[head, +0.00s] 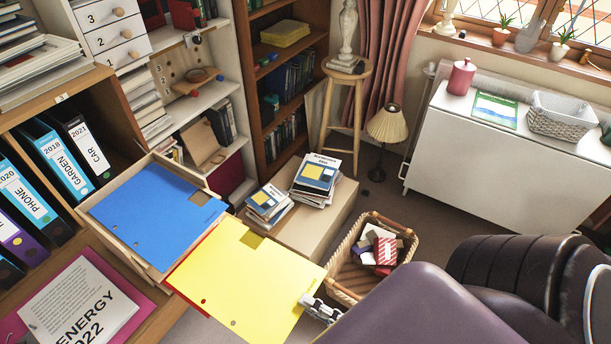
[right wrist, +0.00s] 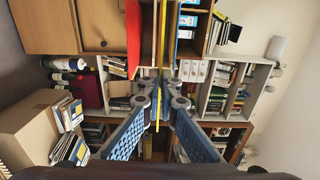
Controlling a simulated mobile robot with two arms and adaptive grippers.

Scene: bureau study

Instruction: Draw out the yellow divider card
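The yellow divider card (head: 245,280) is a large flat sheet in the middle of the head view, with a notch at its top edge and small holes. My right gripper (head: 322,311) is at its right corner. In the right wrist view the fingers (right wrist: 160,88) close on the thin edge of the yellow card (right wrist: 160,50). A blue divider card (head: 155,215) shows to its left, over a light wooden box (head: 142,262). A red card (head: 188,255) peeks out along the yellow card's left edge. I cannot tell whether the yellow card's far edge is inside the box. My left gripper is not in view.
Labelled binders (head: 52,160) stand in the shelf at left. A cardboard box (head: 318,222) bearing magazines and a wicker basket (head: 360,285) stand on the floor beyond the card. A dark leather chair (head: 510,275) is at the right.

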